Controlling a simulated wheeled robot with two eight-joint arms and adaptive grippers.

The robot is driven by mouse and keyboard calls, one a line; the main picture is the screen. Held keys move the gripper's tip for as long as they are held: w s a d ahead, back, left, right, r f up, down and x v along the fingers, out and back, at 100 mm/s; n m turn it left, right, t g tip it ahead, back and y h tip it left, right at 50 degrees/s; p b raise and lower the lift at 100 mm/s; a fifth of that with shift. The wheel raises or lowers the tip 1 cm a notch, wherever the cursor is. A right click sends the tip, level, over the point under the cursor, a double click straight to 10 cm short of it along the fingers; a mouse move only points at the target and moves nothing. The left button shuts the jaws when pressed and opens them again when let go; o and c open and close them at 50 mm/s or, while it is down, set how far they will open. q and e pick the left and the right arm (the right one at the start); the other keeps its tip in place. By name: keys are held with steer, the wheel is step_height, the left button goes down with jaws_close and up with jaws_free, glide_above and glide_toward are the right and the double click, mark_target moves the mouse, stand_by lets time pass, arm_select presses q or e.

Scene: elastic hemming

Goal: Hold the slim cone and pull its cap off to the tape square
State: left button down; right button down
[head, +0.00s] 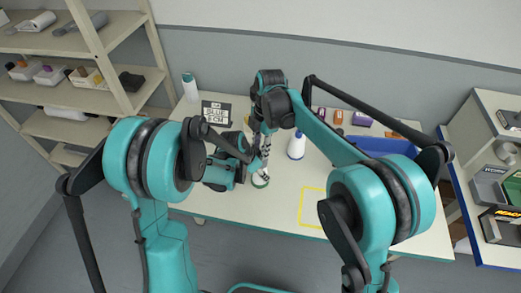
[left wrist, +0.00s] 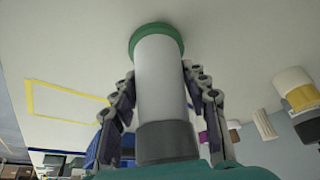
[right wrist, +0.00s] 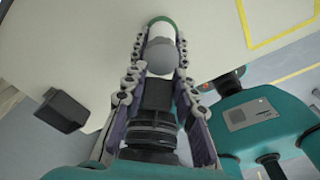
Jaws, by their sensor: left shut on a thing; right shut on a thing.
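The slim cone is white with a green base ring. It stands upright on the table; its ring shows in the head view (head: 261,182), and its white body fills the middle of the left wrist view (left wrist: 161,85). A dark grey cap (left wrist: 167,141) is on its top end. The cap also shows in the right wrist view (right wrist: 160,58). My left gripper (left wrist: 160,72) is shut on the white body from the side. My right gripper (right wrist: 161,45) is shut on the cap from above. The yellow tape square (head: 313,207) is empty, to the right on the table.
A white bottle-like cone with a blue base (head: 297,146) stands behind and right of the grippers. A blue bin (head: 390,146) is at the table's right. A dark lettered sign (head: 216,112) and a white bottle (head: 190,88) stand at the back left. Shelves (head: 85,85) stand left.

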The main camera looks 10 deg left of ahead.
steer(key=c, duration=1.1)
jaws_free()
steer(key=shift+c, duration=0.2)
step_height(320, 180, up, 12)
steer(key=d, duration=0.1)
steer(key=shift+w+f, duration=0.2)
steer(key=shift+w, duration=0.2)
steer(key=shift+o, duration=1.3)
steer(key=shift+r, duration=0.15)
steer(key=shift+o, duration=0.6)
step_height(320, 180, down, 4)
steer(key=shift+w+f, duration=0.15)
steer(key=shift+f, duration=0.05)
steer(key=f, duration=0.7)
steer(key=s+a+f, duration=0.1)
steer(key=f, duration=0.3)
steer(key=shift+f, duration=0.3)
